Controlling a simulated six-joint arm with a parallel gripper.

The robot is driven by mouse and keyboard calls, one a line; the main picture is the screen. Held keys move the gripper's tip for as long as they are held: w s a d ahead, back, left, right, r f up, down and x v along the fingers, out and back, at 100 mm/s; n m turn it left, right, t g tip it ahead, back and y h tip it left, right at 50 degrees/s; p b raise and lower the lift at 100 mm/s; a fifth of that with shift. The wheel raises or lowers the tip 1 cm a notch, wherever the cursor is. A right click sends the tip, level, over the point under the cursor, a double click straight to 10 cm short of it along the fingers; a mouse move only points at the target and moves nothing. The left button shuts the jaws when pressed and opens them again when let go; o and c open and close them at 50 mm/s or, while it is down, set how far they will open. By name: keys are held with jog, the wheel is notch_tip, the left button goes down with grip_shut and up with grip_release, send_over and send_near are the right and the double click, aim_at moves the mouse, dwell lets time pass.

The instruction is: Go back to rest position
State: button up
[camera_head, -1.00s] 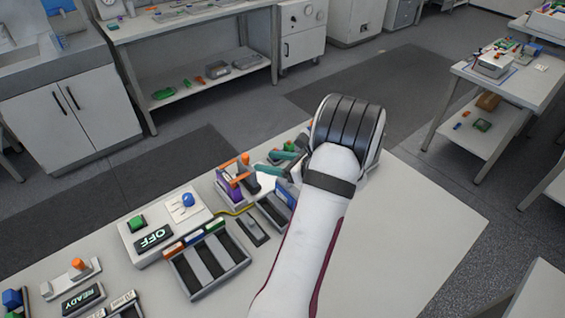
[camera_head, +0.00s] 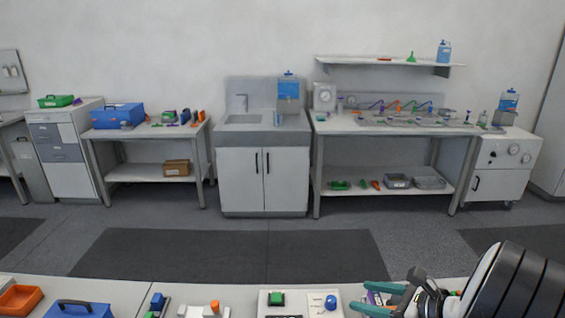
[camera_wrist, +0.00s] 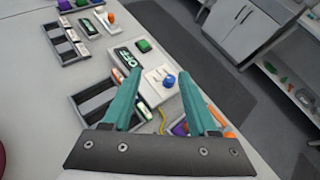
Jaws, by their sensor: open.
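My gripper (camera_head: 372,298) shows at the bottom right of the head view, with its teal fingers apart and nothing between them. In the wrist view my gripper (camera_wrist: 160,105) is open above the bench, with the white cycler box (camera_wrist: 158,82) beyond its fingers. A slotted dark tray (camera_wrist: 92,100) lies left of the fingers, partly hidden by the left one. A purple and orange fixture (camera_wrist: 182,128) is partly hidden behind the right finger.
A second slotted tray (camera_wrist: 62,42) and a small display (camera_wrist: 90,29) stand farther along the bench. In the head view a blue box (camera_head: 78,309) and an orange bin (camera_head: 18,299) sit at the front left. The floor mat (camera_head: 225,252) beyond the bench is clear.

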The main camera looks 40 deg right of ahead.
jog(key=w+a+r+n+g+y, duration=0.1)
jog(key=w+a+n+g+y, duration=0.15)
jog(key=a+n, duration=0.45)
jog(key=w+a+r+n+g+y, duration=0.1)
jog(key=w+a+n+g+y, duration=0.15)
jog(key=a, duration=0.85)
jog(key=w+a+r+n+g+y, duration=0.2)
jog(key=w+a+n, duration=0.25)
jog(key=a, duration=0.35)
jog(key=s+a+f+n+g+h, duration=0.1)
jog(key=s+a+n+g+h, duration=0.3)
jog(key=s+a+n, duration=0.9)
jog(key=shift+f+n+g+h, duration=0.4)
jog(key=shift+n+g, duration=0.2)
jog(key=shift+n, duration=0.4)
jog(key=shift+a, duration=0.1)
